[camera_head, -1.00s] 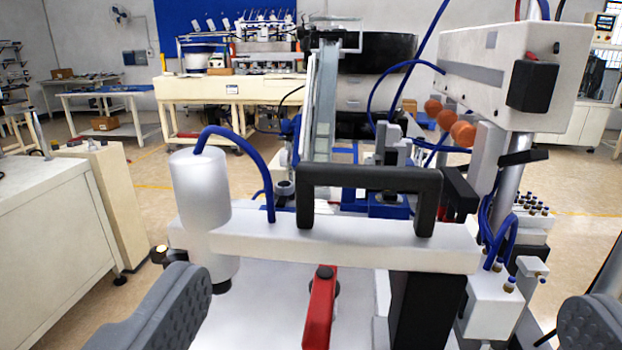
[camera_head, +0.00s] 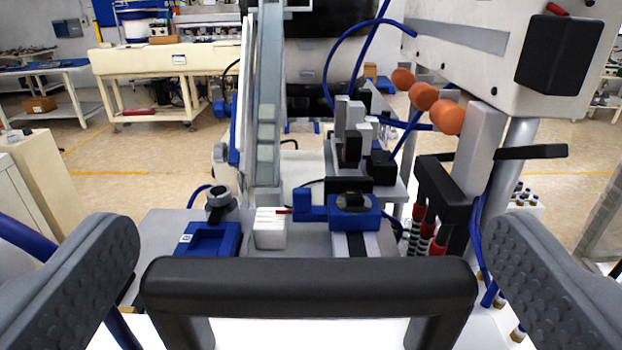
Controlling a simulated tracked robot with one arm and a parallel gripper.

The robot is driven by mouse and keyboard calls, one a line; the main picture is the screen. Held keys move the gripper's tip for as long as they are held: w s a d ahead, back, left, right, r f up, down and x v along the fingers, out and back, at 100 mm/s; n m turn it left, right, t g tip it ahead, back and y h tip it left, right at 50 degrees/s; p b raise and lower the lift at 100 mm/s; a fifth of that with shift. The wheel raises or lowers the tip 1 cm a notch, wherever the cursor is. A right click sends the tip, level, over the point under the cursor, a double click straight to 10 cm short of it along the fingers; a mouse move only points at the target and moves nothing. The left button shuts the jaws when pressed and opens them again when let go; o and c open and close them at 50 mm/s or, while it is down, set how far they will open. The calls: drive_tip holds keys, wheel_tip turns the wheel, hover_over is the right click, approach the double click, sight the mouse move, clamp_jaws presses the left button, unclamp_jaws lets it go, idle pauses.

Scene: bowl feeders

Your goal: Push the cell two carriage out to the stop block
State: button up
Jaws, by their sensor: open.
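A thick black bar handle (camera_head: 308,278) lies across the lower middle of the view, its two legs running down to a white body (camera_head: 310,334). My gripper (camera_head: 310,240) is open, with one grey ribbed finger on each side of the handle. The fingers appear apart from it, and nothing is held. Beyond the handle, a blue block (camera_head: 353,222) sits on a pale rail with a dark strip. I cannot tell for sure which part is the cell two carriage. I cannot make out the stop block.
Behind the handle are a blue fixture (camera_head: 210,238), a white block (camera_head: 270,228) and a tall sloping track (camera_head: 268,120). A white machine head (camera_head: 500,50) with orange knobs and a post stands at right, with blue hoses nearby. Open floor (camera_head: 130,165) shows at left.

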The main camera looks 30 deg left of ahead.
drive_tip(key=shift+x, duration=0.8)
drive_tip(key=shift+f, duration=0.1)
